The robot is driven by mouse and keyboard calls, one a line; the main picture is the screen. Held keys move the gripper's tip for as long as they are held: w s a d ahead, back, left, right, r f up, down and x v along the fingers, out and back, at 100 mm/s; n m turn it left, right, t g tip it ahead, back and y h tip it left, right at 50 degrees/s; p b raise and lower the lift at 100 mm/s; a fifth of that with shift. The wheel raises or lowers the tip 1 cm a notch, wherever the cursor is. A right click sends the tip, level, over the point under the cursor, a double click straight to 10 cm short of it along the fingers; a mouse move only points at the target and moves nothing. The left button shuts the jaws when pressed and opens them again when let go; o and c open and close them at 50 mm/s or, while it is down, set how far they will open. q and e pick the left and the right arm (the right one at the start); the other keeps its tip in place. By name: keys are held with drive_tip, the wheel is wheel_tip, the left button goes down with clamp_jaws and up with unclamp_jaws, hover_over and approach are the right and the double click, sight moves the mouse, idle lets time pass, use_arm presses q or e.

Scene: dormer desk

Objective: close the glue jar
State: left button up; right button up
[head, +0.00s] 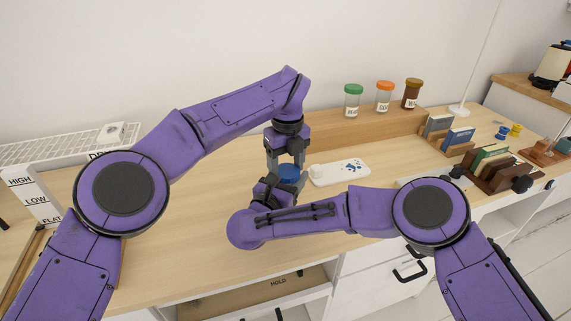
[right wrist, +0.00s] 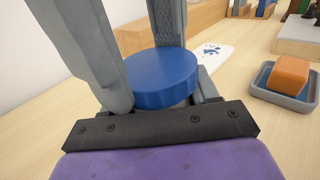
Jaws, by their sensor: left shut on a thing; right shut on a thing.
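The blue lid (head: 289,174) is between the fingers of my left gripper (head: 287,162), which reaches down from above and is shut on it. The lid also shows large in the right wrist view (right wrist: 163,79) and looks level. The glue jar's body is mostly hidden under the lid; only a pale sliver (right wrist: 182,103) shows below it in the right wrist view. My right gripper (head: 283,186) comes in low from the front and is shut on the jar body. I cannot tell whether the lid is fully seated on the jar.
A white board with blue splotches (head: 350,171) lies just right of the jar. Jars with green (head: 353,101), orange (head: 384,97) and brown (head: 412,94) lids stand on the rear ledge. An orange block in a grey tray (right wrist: 290,77) is to the right. The left desk is clear.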

use_arm(q)
drive_tip(key=shift+s+f, duration=0.1)
drive_tip(key=shift+f, duration=0.45)
use_arm(e)
drive_tip(key=shift+d+r, duration=0.1)
drive_tip(key=shift+r, duration=0.05)
use_arm(q)
drive_tip(key=shift+a+r, duration=0.1)
drive_tip(key=shift+r, duration=0.2)
idle(0.4)
drive_tip(key=shift+r, duration=0.5)
use_arm(e)
drive_tip(key=shift+d+f, duration=0.1)
drive_tip(key=shift+f, duration=0.15)
use_arm(q)
drive_tip(key=shift+f, duration=0.7)
use_arm(e)
drive_tip(key=shift+r, duration=0.1)
